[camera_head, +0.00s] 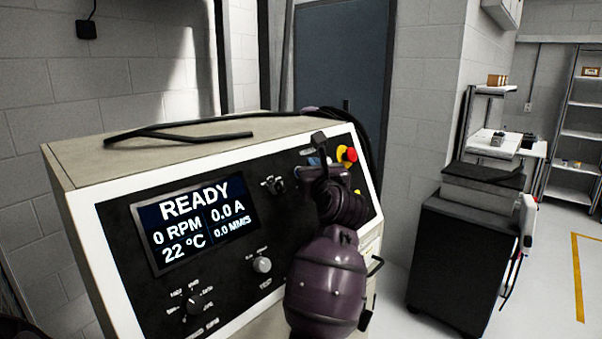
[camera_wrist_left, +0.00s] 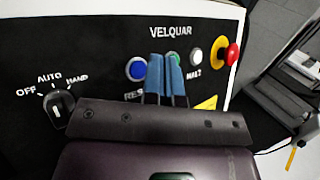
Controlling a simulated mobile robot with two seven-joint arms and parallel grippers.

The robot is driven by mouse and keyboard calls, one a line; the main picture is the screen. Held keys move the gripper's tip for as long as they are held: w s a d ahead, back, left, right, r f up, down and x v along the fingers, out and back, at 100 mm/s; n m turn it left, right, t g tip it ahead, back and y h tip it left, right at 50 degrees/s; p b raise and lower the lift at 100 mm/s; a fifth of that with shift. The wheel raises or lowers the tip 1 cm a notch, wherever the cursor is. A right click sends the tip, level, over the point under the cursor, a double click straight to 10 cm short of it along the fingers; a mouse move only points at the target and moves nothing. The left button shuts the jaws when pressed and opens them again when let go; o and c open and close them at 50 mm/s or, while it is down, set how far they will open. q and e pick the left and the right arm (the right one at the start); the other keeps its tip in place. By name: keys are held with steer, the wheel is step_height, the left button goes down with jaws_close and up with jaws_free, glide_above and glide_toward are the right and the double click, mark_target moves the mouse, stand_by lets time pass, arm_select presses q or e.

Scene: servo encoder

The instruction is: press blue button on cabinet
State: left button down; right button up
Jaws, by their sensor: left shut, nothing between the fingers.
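The cabinet (camera_head: 110,180) has a slanted black front panel with a lit READY screen (camera_head: 200,220). In the left wrist view, the round blue button (camera_wrist_left: 136,69) with a pale rim sits on this panel, left of my left gripper (camera_wrist_left: 166,62). The blue fingers are shut together with nothing between them, and the button is mostly clear of them. In the head view, my left gripper (camera_head: 312,161) is near the panel's upper right, and the wrist hides part of that area. I cannot tell whether the fingertips touch the panel. My right gripper is out of view.
A red knob on a yellow base (camera_wrist_left: 232,54), a white button (camera_wrist_left: 196,57) and a partly hidden green button (camera_wrist_left: 172,58) lie right of the blue one. A selector knob (camera_wrist_left: 59,107) is at left. A black cable (camera_head: 180,134) lies on the cabinet top.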

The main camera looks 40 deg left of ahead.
arm_select(q)
steer(key=shift+s+d+r, duration=0.1)
steer(key=shift+d+r, duration=0.25)
steer(key=shift+d, duration=0.4)
steer(key=shift+d+r, duration=0.35)
steer(key=shift+d, duration=0.45)
steer(key=shift+s+d+r, duration=0.1)
steer(key=shift+d+r, duration=0.25)
steer(key=shift+d, duration=0.4)
